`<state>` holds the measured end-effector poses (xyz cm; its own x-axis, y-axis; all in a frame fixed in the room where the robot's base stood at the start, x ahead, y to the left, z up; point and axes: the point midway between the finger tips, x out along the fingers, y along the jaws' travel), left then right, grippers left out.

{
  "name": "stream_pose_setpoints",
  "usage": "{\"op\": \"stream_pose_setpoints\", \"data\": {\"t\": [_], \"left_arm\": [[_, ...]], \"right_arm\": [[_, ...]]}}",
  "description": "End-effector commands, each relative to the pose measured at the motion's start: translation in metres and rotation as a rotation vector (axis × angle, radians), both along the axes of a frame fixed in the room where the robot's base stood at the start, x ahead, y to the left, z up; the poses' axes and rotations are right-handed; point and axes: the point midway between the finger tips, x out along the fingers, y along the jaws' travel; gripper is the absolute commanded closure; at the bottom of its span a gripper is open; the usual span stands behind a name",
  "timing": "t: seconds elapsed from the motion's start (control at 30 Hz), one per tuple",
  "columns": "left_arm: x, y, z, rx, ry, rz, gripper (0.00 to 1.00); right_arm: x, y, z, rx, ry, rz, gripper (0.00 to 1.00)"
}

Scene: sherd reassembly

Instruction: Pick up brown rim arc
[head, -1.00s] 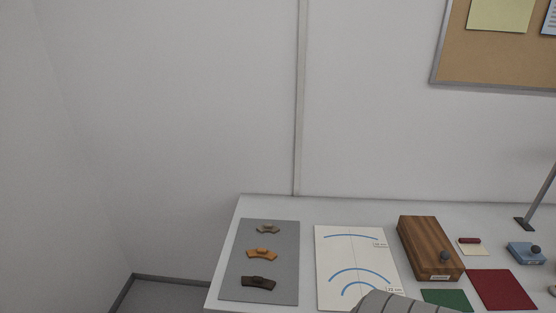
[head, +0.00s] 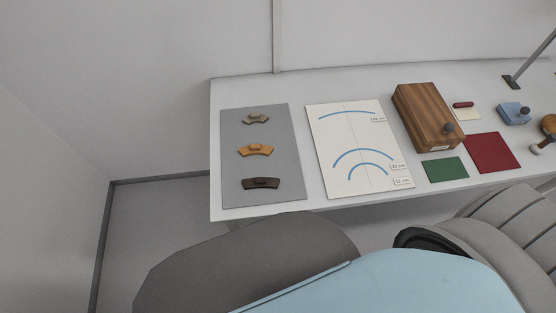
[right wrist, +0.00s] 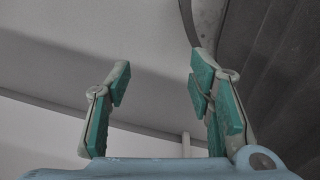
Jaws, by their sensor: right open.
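Three curved sherds, each with a small raised block on it, lie in a column on a grey mat (head: 283,196) at the left end of the table in the head view. The nearest is a dark brown rim arc (head: 261,183), the middle one is an orange-brown arc (head: 255,151), and the farthest is a grey-olive arc (head: 256,119). My right gripper (right wrist: 160,70) shows in the right wrist view with its green-padded fingers wide apart and nothing between them. No sherd shows in that view. My left gripper is not in view.
Right of the mat lies a white sheet (head: 334,150) with blue arcs. Beyond it are a wooden block (head: 428,110), a green square (head: 445,169), a red square (head: 492,152) and a blue block (head: 514,113). My own arm parts fill the foreground below the table's front edge.

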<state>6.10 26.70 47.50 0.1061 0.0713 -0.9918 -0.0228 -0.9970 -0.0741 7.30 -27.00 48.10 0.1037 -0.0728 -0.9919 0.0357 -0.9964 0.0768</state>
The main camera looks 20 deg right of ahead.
Motion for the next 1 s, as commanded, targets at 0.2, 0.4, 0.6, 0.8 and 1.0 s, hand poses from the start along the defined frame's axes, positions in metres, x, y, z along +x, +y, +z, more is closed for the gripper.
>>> {"op": "stream_pose_setpoints", "data": {"t": [0.2,0.4,0.6,0.8,1.0], "left_arm": [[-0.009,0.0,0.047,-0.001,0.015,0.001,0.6],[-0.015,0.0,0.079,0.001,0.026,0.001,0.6],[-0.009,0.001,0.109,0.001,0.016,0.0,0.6],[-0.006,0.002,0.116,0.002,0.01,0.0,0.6],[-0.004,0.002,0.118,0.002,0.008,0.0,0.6]], "right_arm": [[0.088,0.002,0.11,-0.007,-0.073,0.014,0.52],[0.136,0.009,0.234,-0.01,-0.128,0.021,0.52],[0.212,0.045,0.349,0.069,-0.135,0.346,0.52],[0.287,0.09,0.399,0.197,-0.15,0.879,0.52],[0.319,0.115,0.428,0.255,-0.195,1.182,0.52]]}}
